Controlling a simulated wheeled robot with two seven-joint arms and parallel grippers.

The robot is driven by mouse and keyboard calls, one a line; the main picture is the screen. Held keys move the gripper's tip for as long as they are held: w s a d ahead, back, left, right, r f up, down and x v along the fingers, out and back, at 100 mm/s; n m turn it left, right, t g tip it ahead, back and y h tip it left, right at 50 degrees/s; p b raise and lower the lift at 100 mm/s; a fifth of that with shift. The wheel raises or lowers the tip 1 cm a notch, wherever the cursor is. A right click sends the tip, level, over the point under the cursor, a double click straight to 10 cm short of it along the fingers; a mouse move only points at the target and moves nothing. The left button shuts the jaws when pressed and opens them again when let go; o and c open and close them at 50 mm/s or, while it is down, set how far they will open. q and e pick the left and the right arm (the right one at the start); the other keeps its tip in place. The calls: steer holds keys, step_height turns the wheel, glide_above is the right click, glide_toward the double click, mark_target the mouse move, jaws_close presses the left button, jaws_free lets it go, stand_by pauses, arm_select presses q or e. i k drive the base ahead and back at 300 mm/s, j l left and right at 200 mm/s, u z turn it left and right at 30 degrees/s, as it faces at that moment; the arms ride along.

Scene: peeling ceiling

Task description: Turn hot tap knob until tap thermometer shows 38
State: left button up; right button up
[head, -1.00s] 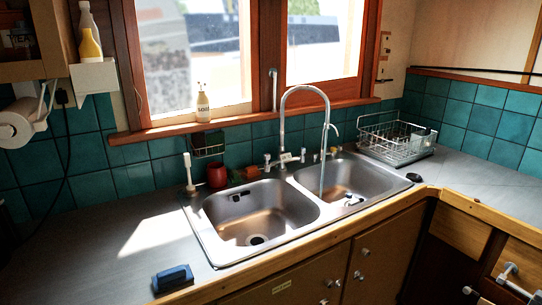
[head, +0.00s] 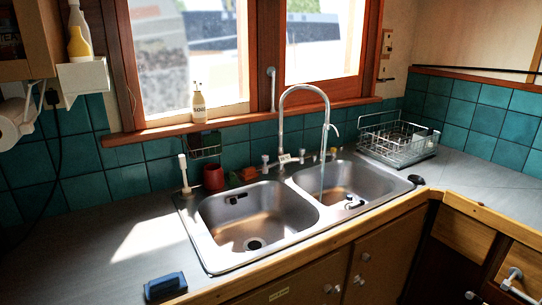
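A chrome gooseneck tap (head: 304,88) stands behind the double steel sink, its spout arching over the right basin. A thin stream of water (head: 322,178) appears to fall from the spout. A small white display (head: 285,158), likely the tap thermometer, sits at the tap's base; its reading is too small to make out. A pale knob (head: 266,159) stands left of the display and another (head: 302,156) right of it. I cannot tell which is hot. Neither of my grippers shows in the head view.
The left basin (head: 225,215) is empty. A red cup (head: 213,177) and a white-handled brush (head: 184,172) stand behind it. A blue object (head: 166,282) lies at the counter's front left. A wire dish rack (head: 400,145) stands right of the sink. The left counter is mostly clear.

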mark_target(265, 158)
steer(key=i+l+u, duration=0.5)
steer(key=i+l, duration=0.25)
steer(key=l, duration=0.15)
